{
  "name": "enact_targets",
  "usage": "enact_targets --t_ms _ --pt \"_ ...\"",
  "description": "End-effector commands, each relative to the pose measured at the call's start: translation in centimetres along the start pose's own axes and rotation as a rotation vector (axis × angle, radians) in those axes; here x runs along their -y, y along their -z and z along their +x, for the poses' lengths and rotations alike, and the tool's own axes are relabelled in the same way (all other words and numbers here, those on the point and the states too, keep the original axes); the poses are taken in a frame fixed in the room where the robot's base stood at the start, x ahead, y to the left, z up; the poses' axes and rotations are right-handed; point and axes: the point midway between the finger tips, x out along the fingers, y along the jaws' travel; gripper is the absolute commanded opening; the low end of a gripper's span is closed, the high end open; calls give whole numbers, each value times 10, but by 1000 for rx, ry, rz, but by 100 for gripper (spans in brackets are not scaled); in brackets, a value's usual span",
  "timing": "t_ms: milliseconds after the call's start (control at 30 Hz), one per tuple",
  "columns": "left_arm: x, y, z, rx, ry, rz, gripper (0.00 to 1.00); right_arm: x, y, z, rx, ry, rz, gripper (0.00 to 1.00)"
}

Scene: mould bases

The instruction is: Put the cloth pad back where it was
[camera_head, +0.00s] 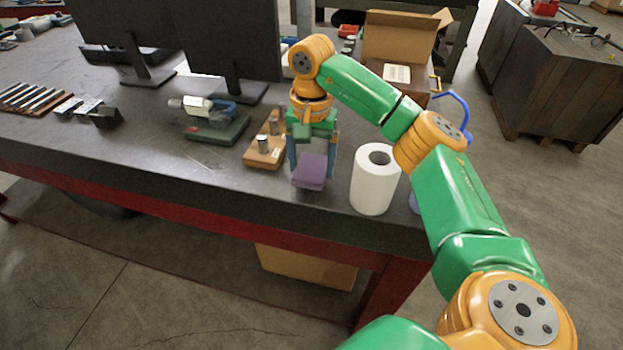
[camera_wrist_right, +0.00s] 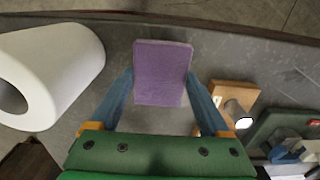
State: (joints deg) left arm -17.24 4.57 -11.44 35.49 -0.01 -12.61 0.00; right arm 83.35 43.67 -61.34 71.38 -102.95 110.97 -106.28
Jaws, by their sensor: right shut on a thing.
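The cloth pad is a purple rectangular block (camera_head: 309,171) near the front edge of the dark workbench (camera_head: 190,150). My right gripper (camera_head: 311,165) points down and is shut on the pad, with one blue finger on each side of it. In the right wrist view the pad (camera_wrist_right: 162,72) sits between the fingertips of my right gripper (camera_wrist_right: 161,88). I cannot tell whether the pad touches the bench top. My left gripper does not show.
A white paper roll (camera_head: 375,180) stands just right of the pad. A wooden block with metal pins (camera_head: 264,152) lies to its left, then a green base with a tool (camera_head: 217,130). Two monitors (camera_head: 235,45) and a cardboard box (camera_head: 398,38) are behind. The front-left bench is clear.

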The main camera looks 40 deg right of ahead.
Motion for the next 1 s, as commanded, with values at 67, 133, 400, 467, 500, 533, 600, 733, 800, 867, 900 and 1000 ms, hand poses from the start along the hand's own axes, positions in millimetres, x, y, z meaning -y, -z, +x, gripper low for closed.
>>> enact_targets --t_ms 67,133,400,467,500,533,600,733,800,867,900,1000 --pt "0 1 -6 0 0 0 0 -1 -1 15 4 -5 0 28" --pt "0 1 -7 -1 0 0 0 -1 -1 25 2 -4 0 28" --pt "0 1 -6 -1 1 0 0 0 0 30 0 0 -1 28" --pt "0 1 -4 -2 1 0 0 0 0 32 0 0 -1 28" --pt "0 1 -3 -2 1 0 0 0 0 33 0 -1 -1 28" --pt "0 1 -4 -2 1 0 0 0 0 33 0 -1 -1 85" --pt "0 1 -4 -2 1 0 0 0 0 32 0 0 -2 100" --pt "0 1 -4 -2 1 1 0 0 0 32 0 0 -2 100" --pt "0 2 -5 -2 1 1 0 0 0 32 0 0 -2 100" --pt "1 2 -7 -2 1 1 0 0 0 28 0 1 -2 100" --pt "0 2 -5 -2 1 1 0 1 0 26 -1 2 -2 100" --pt "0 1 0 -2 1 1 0 1 0 9 -1 4 -2 100"
